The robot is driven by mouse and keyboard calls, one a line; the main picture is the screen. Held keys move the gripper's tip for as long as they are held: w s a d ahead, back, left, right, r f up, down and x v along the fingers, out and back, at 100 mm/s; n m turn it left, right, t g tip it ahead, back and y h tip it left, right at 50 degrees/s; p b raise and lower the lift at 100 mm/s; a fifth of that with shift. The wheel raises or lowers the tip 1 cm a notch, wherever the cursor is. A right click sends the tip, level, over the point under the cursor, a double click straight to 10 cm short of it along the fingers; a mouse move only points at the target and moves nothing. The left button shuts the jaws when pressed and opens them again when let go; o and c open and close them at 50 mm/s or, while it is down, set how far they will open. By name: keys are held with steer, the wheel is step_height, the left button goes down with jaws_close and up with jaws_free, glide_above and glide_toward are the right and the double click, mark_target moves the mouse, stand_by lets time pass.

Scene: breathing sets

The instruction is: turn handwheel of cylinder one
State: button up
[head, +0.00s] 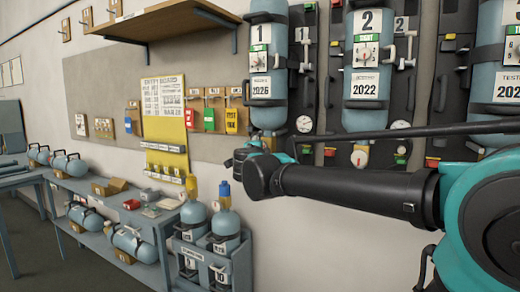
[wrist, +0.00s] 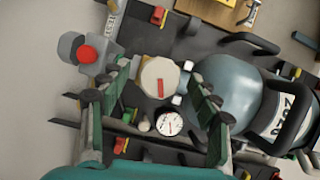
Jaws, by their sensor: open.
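Cylinder one (head: 268,112) is a pale blue bottle hung on the wall rack, neck down, with a "1" label and a 2026 tag. My gripper (head: 248,156) is at its lower end and hides its handwheel in the head view. In the wrist view the handwheel (wrist: 152,80) is a round cream knob with a red mark, below the blue bottle's neck (wrist: 228,85). My open gripper's green-padded fingers (wrist: 160,92) stand on either side of the knob, with space showing between. I cannot tell whether either finger touches it.
A round pressure gauge (wrist: 169,123) sits close beside the knob. A red button on a grey fitting (wrist: 87,54) is near the left finger. Cylinder two (head: 366,118) hangs to the right. A shelf table (head: 110,205) and floor cylinders (head: 226,222) stand lower left.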

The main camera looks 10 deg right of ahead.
steer(key=v, duration=1)
